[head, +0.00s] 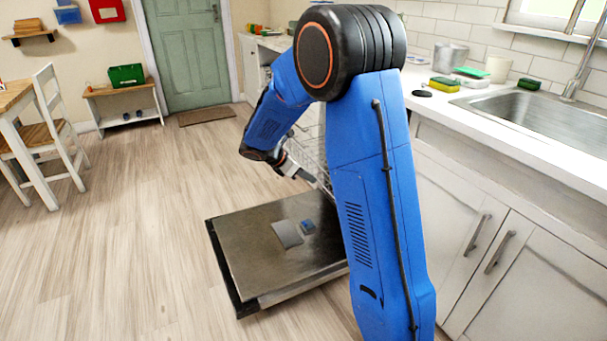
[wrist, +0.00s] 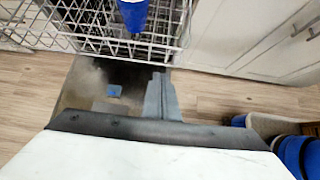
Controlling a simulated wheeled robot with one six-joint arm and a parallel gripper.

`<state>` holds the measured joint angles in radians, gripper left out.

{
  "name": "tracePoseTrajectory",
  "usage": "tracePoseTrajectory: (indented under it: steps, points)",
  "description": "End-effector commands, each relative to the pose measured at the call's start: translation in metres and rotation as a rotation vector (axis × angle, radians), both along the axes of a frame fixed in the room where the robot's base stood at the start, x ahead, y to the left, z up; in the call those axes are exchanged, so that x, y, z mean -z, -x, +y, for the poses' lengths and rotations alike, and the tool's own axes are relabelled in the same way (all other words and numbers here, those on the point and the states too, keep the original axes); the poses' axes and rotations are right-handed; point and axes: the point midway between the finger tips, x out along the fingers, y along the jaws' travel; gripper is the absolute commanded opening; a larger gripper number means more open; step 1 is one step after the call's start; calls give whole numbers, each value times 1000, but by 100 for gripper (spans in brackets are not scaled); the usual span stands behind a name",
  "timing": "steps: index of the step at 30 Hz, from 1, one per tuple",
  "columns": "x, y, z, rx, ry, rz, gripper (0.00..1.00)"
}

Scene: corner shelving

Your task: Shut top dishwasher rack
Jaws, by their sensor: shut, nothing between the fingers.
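The top dishwasher rack (head: 312,152) is a white wire basket, pulled out and partly hidden behind my arm in the head view. In the wrist view the rack (wrist: 90,28) spans the upper left, with a blue cup (wrist: 132,14) in it. The dishwasher door (head: 270,262) is folded down flat above the floor. My gripper (head: 306,176) is at the rack's outer end in the head view. In the wrist view my gripper (wrist: 161,97) is shut and empty, just short of the rack's near edge. I cannot tell whether it touches the rack.
White cabinets (head: 510,270) with bar handles run along the right, under the counter (head: 510,125) with its sink (head: 545,118). A table (head: 14,98) and white chair (head: 62,130) stand at the left. The wooden floor (head: 130,240) left of the door is clear.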

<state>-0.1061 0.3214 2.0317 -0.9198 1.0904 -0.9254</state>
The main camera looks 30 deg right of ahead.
Motion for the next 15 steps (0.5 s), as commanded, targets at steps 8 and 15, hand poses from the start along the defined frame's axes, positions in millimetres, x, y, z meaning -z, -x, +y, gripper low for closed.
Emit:
tracePoseTrajectory:
  steps: [8, 15]
  points:
    - [35, 0, -36, 2, 0, 2, 0]
    - [33, -2, -65, 2, 0, -2, 0]
